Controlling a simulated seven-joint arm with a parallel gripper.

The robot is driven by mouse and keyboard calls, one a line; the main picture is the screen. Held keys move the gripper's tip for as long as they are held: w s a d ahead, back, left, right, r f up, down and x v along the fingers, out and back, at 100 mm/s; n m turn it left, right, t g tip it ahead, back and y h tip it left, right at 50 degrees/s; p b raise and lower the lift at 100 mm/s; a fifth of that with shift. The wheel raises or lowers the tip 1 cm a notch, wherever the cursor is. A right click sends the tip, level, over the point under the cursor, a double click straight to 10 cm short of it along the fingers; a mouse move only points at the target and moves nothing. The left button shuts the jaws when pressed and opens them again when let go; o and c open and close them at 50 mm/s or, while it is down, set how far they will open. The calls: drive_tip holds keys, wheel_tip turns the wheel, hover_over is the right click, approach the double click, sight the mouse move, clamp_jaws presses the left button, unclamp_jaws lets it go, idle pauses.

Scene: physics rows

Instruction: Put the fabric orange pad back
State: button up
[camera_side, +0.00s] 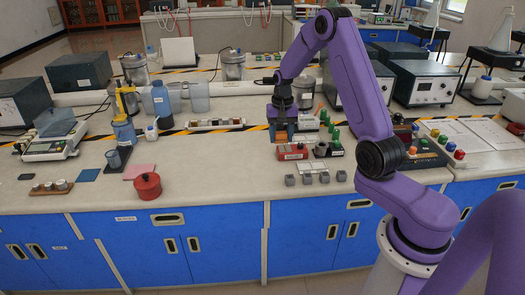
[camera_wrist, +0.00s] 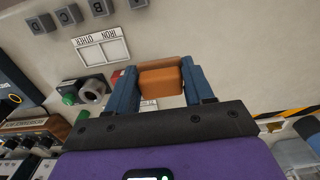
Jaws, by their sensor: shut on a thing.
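My gripper (camera_side: 282,133) is over the middle of the bench in the side view. In the wrist view its two blue fingers (camera_wrist: 160,72) are shut on an orange block-like piece (camera_wrist: 161,83), which I take for the orange pad. The orange piece also shows in the side view (camera_side: 281,138), low between the fingers, just above and left of a red block (camera_side: 291,152). A thin light edge shows under the orange piece in the wrist view. Whether it touches anything below is hard to tell.
Small grey lettered blocks (camera_side: 324,177) stand along the front. A printed two-box card (camera_wrist: 102,48) lies near. Green-topped parts (camera_side: 334,135) stand right of the gripper. A pink pad (camera_side: 139,171), blue pad (camera_side: 87,174) and red pot (camera_side: 147,186) are left. The bench between is clear.

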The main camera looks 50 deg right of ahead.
drive_tip(key=w+d+f, duration=0.3)
drive_tip(key=w+f, duration=0.1)
drive_tip(key=w, duration=0.3)
hover_over(263, 154)
wheel_tip(263, 154, down, 5)
drive_tip(key=shift+a+f, duration=0.1)
drive_tip(key=shift+w+f, duration=0.1)
drive_tip(key=shift+f, duration=1.45)
drive_tip(key=shift+f, duration=0.15)
drive_tip(key=o, duration=1.1)
